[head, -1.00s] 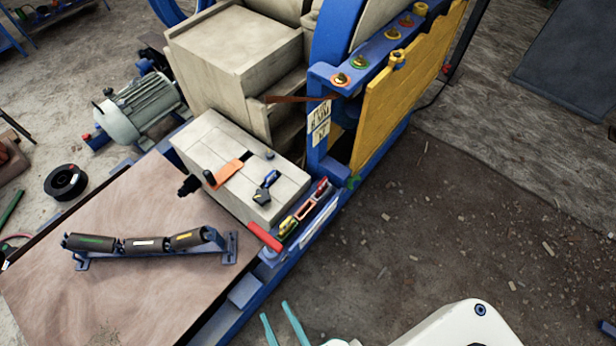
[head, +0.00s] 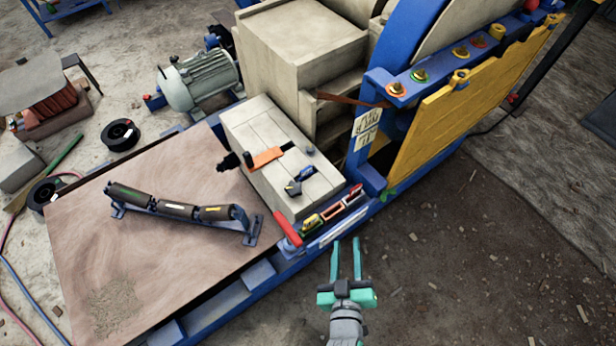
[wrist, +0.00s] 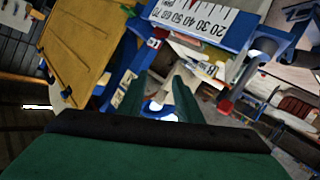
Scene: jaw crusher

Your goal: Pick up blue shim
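My gripper (head: 347,246) has two teal fingers, parallel and apart, with nothing between them. It is over the ground to the right of the machine's blue frame, in front of a narrow rack (head: 331,212) holding small red, yellow and orange pieces. No piece stands out clearly as the blue shim. A small blue and dark object (head: 300,181) lies on the pale block (head: 262,125) behind the rack, but I cannot tell whether it is a shim. In the wrist view the gripper's fingers (wrist: 160,85) are also apart.
A brown plate (head: 150,265) carrying a roller assembly (head: 180,210) lies left of the rack. A yellow guard (head: 450,110) and blue frame with ringed bolts stand at right. A scale with numbers (wrist: 195,22) shows in the wrist view. The ground at right is mostly clear.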

